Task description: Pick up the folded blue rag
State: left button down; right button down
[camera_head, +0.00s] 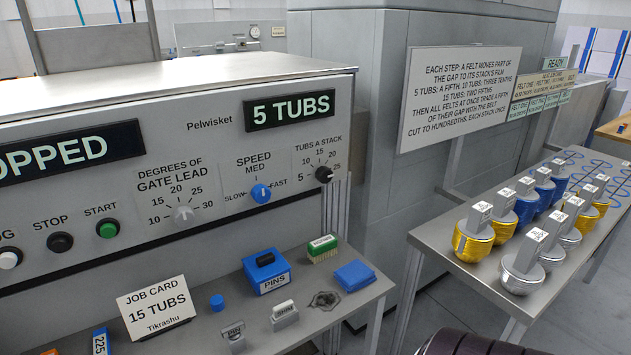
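The folded blue rag (355,276) lies flat at the right end of the grey shelf (345,318) below the control panel. It is a small blue square pad, and nothing covers it. Neither of my grippers shows in the head view.
A job card (156,309) stands further left.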

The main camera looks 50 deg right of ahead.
aim_at(356, 275)
jog(key=z, duration=1.95)
